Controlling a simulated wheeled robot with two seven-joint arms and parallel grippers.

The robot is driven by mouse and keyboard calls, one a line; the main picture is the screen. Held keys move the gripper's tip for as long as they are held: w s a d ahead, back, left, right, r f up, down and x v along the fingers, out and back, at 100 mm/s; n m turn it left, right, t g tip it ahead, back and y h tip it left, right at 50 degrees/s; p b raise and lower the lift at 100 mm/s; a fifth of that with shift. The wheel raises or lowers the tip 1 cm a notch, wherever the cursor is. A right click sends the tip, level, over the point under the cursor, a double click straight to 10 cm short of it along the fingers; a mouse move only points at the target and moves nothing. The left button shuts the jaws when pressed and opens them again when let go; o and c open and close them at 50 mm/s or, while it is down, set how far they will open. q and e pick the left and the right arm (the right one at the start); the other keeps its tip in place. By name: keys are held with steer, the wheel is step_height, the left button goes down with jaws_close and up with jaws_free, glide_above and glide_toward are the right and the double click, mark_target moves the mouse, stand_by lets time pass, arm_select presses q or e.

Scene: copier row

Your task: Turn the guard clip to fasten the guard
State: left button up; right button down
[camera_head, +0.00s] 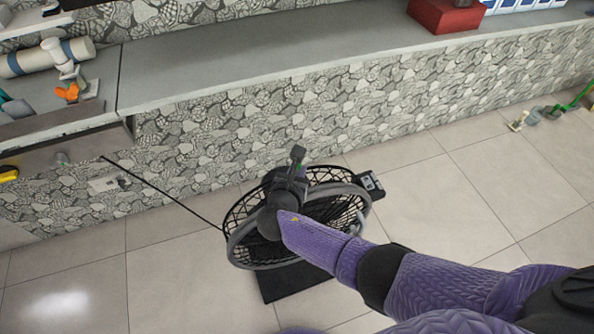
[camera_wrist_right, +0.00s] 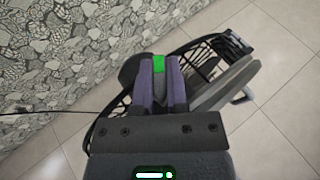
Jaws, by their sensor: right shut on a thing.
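A standing fan with a round black wire guard (camera_head: 236,213) and a grey front rim (camera_head: 234,256) stands on the floor by the wall. The guard also shows in the wrist view (camera_wrist_right: 104,128), with the rim (camera_wrist_right: 228,84) at its right. My right gripper (camera_head: 297,172) is at the upper edge of the guard, its arm crossing in front of the fan. In the wrist view, its purple fingers (camera_wrist_right: 160,68) are shut on a small part with a green end (camera_wrist_right: 159,62), apparently the guard clip. The fingers and arm hide much of the clip and fan centre. My left gripper is out of view.
A black base plate (camera_head: 290,284) lies under the fan, and a dark box (camera_head: 370,184) is at its right. A black cord (camera_head: 160,190) runs left. A grey counter (camera_head: 300,55) on a stone-patterned wall runs behind.

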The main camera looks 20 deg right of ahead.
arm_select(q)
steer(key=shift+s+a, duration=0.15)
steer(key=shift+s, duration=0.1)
arm_select(e)
steer(key=shift+w+r, duration=0.15)
steer(key=shift+r, duration=0.05)
steer(key=c, duration=0.6)
jaws_free()
steer(key=shift+c, duration=0.2)
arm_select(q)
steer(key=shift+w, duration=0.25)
arm_select(e)
steer(key=shift+f, duration=0.1)
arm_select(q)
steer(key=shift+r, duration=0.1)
arm_select(e)
steer(key=shift+s, duration=0.2)
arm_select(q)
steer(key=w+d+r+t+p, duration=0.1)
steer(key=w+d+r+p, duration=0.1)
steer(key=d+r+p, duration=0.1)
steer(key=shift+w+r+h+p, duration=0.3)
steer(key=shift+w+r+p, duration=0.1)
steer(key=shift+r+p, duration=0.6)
arm_select(e)
steer(key=v, duration=0.9)
steer(key=shift+s+a, duration=0.25)
